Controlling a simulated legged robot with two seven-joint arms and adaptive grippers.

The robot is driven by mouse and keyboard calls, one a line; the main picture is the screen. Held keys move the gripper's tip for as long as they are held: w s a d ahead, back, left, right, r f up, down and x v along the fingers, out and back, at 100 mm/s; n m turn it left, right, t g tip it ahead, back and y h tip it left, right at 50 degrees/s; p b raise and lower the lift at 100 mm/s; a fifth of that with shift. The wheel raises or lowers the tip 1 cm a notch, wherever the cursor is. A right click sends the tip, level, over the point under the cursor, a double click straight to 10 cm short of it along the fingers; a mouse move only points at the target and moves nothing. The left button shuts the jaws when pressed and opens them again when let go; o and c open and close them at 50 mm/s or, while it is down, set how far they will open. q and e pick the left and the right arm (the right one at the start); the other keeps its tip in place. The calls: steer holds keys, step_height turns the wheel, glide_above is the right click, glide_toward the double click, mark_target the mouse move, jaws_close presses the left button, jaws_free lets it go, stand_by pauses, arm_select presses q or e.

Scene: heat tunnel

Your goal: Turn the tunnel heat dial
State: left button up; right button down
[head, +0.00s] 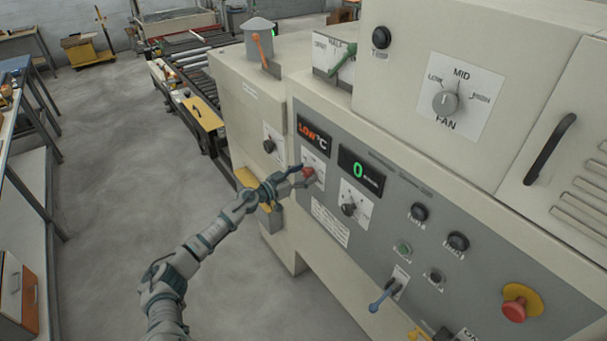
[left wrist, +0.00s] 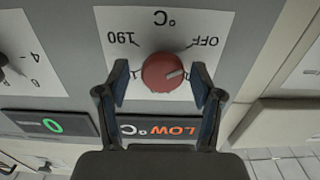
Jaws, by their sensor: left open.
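The tunnel heat dial is a red round knob (head: 308,172) on the grey control panel (head: 385,185), below a display (head: 314,134) reading LOW °C in orange. In the left wrist view, upside down, the red knob (left wrist: 162,72) sits on a white plate marked OFF and 190 °C. Its pale pointer line aims toward the OFF side. My left gripper (head: 300,173) is at the knob. Its two open fingers (left wrist: 160,90) stand on either side of the knob, with gaps showing. My right gripper is in neither view.
Right of the red knob are a black dial (head: 348,209) and a green 0 display (head: 360,172). The fan knob (head: 445,103) is above. Clear floor (head: 110,190) lies left.

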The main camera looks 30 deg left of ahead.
arm_select(q)
steer(key=c, duration=0.3)
steer(key=shift+a+f, duration=0.1)
steer(key=shift+a, duration=0.15)
steer(key=c, duration=0.8)
